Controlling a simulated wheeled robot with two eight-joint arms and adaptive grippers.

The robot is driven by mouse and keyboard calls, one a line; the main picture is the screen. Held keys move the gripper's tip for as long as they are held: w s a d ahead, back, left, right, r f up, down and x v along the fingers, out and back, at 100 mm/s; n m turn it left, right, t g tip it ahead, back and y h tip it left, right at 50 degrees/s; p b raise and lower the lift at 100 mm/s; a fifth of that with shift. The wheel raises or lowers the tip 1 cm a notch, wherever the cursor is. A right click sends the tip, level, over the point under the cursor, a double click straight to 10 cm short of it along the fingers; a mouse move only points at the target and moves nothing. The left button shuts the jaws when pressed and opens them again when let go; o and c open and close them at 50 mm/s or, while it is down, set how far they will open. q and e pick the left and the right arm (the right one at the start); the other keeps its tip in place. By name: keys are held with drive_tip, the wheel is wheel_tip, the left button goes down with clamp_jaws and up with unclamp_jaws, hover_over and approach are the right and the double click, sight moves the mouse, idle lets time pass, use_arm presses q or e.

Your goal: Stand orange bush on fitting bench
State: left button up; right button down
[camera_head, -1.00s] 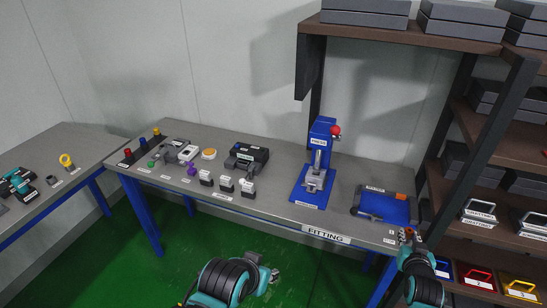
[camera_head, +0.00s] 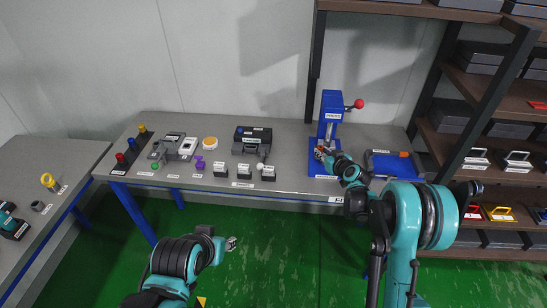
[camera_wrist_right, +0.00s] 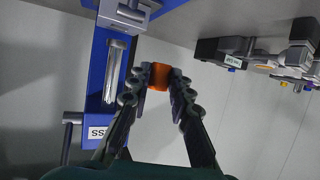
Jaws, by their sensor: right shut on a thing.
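The orange bush (camera_wrist_right: 159,77) shows between the two fingertips of my right gripper (camera_wrist_right: 160,80) in the right wrist view. The fingers are closed on its sides. In the head view, my right gripper (camera_head: 323,155) reaches over the grey fitting bench (camera_head: 291,150), close in front of the blue press (camera_head: 329,115); the bush is too small there to make out clearly. Whether the bush touches anything below is not clear. My left gripper (camera_head: 231,243) hangs in front of the bench, over the green floor, too small to read its jaws.
The press, with its red-knobbed lever (camera_head: 358,104), stands beside my right gripper. A blue tray (camera_head: 388,167) with an orange part lies to the right. A black box (camera_head: 252,140) and several small labelled items fill the left half. Bare bench lies between box and press.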

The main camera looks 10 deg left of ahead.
drive_tip(key=b, duration=0.3)
hover_over(295, 182)
wheel_tip(295, 182, down, 6)
drive_tip(key=shift+f, duration=0.25)
wheel_tip(295, 182, down, 4)
drive_tip(key=shift+f+b, duration=0.1)
drive_tip(key=shift+b, duration=0.4)
drive_tip(key=shift+s, duration=0.1)
drive_tip(key=c, duration=1.4)
unclamp_jaws()
drive_tip(key=shift+o, duration=0.2)
